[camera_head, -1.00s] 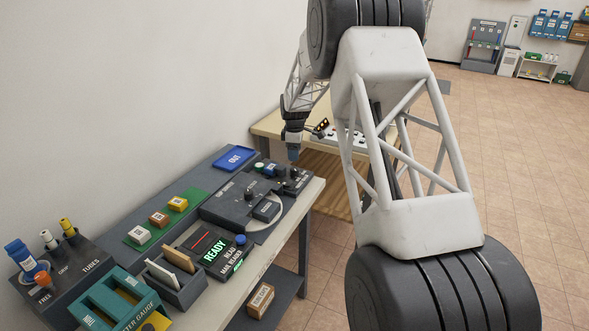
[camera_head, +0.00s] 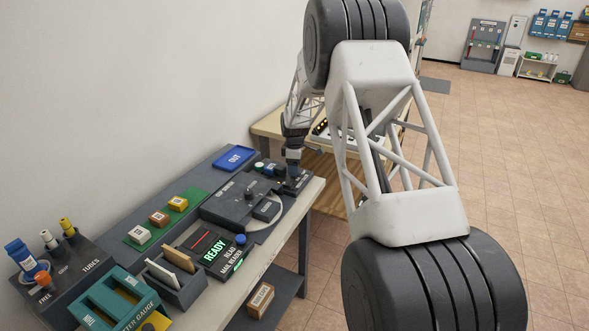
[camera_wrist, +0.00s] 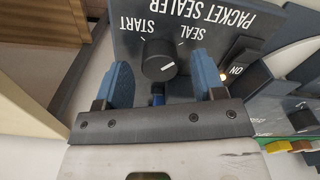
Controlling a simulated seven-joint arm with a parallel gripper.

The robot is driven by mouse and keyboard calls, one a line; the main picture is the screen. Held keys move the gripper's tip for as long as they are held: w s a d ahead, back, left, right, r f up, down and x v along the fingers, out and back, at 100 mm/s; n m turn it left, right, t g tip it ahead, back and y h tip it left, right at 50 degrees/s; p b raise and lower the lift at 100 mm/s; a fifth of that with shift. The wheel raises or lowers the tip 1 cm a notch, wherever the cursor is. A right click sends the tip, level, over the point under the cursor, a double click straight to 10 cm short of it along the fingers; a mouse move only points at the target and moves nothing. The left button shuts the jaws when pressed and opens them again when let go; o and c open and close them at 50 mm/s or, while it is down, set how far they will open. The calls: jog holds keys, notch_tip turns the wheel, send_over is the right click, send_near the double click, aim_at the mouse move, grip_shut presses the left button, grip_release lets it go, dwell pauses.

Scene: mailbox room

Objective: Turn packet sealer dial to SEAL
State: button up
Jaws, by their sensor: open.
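The packet sealer (camera_wrist: 222,20) is a dark panel with white lettering, upside down in the wrist view. Its round black dial (camera_wrist: 158,58) has a white pointer line on its face, which lies off the SEAL (camera_wrist: 191,32) and START (camera_wrist: 137,26) marks. My gripper (camera_wrist: 164,72) is open, with one blue finger to either side of the dial and gaps between. I cannot tell whether the fingertips are level with the dial. In the head view my gripper (camera_head: 293,166) is low over the sealer (camera_head: 298,184) at the bench's far end, hiding the dial.
An ON switch (camera_wrist: 237,72) sits beside the dial. A grey machine (camera_head: 240,202) with a curved white edge stands next to the sealer. A blue OUT tray (camera_head: 234,158) lies behind. A wooden table (camera_head: 268,124) stands beyond the bench.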

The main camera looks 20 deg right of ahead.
jog(key=shift+f, duration=0.5)
jog(key=shift+c, duration=0.3)
jog(key=c, duration=0.9)
jog(key=shift+o, duration=0.2)
jog(key=shift+m, duration=0.7)
jog(key=o, duration=0.9)
